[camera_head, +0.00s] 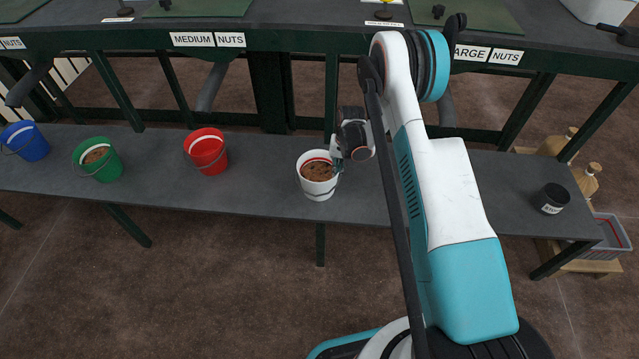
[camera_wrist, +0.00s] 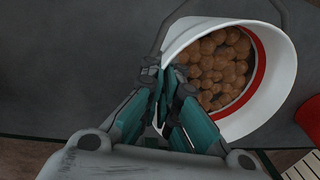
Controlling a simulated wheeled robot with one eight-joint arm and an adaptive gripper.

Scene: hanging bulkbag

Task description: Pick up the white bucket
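The white bucket (camera_head: 318,187) stands on the grey lower bench, holding brown nuts, with a red band inside its rim. In the wrist view the white bucket (camera_wrist: 262,122) fills the upper right, its wire handle arching beyond the rim. My gripper (camera_head: 338,158) is at the bucket's right rim in the head view. In the wrist view my gripper (camera_wrist: 165,76) has one finger outside the wall and the other inside, tips close together with the rim between them. It looks shut on the rim. The bucket seems to rest on the bench; its underside is hidden.
A red bucket (camera_head: 206,152), a green bucket (camera_head: 97,160) and a blue bucket (camera_head: 24,142) stand left on the bench. A black jar (camera_head: 552,198) stands at the right. The dark upper table (camera_head: 290,32) overhangs behind. The bench between red and white buckets is clear.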

